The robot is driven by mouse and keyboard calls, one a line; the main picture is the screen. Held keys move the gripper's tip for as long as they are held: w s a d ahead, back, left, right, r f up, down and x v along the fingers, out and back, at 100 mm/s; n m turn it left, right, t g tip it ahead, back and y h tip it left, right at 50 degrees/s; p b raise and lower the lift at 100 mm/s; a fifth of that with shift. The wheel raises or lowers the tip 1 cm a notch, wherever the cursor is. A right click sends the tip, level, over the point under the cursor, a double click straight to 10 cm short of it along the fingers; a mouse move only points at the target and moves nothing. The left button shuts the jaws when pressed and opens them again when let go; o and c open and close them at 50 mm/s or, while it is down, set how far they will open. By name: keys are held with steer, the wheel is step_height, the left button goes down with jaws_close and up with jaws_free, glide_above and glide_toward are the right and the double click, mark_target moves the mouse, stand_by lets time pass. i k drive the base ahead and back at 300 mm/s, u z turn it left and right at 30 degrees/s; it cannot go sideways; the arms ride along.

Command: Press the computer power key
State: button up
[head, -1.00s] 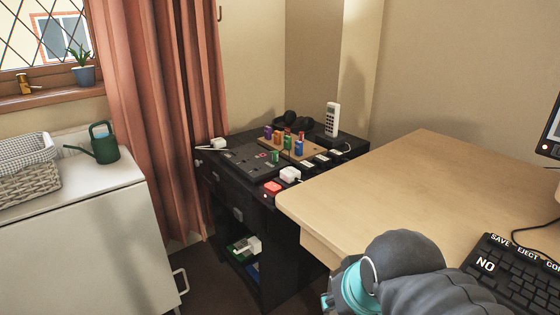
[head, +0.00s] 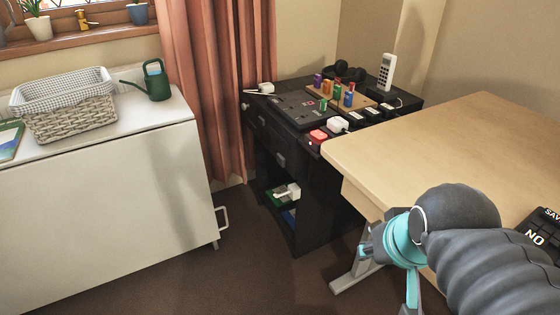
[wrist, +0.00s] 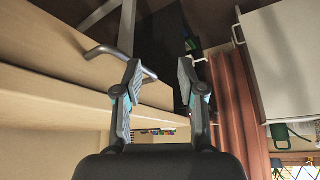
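A black keyboard (head: 541,238) lies on the wooden desk at the right edge of the head view, mostly cut off. Its large keys with white letters show "NO" and part of "SAV". I cannot make out a power key in either view. My arm crosses the lower right of the head view by the desk's front edge and covers part of the desk. My gripper (wrist: 158,68) is open and empty in the wrist view, its two fingers apart. It is beside the desk edge, not touching the keyboard.
The wooden desk (head: 470,130) has a broad bare top. A black cabinet (head: 315,200) with coloured pegs, a red button box and a phone stands left of it. A white cabinet (head: 110,215) holds a wicker basket and a green watering can. Brown floor lies open between them.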

mark_target(280, 159)
steer(key=k, duration=0.5)
steer(key=u, duration=2)
steer(key=i, duration=1.2)
steer(key=z, duration=2.2)
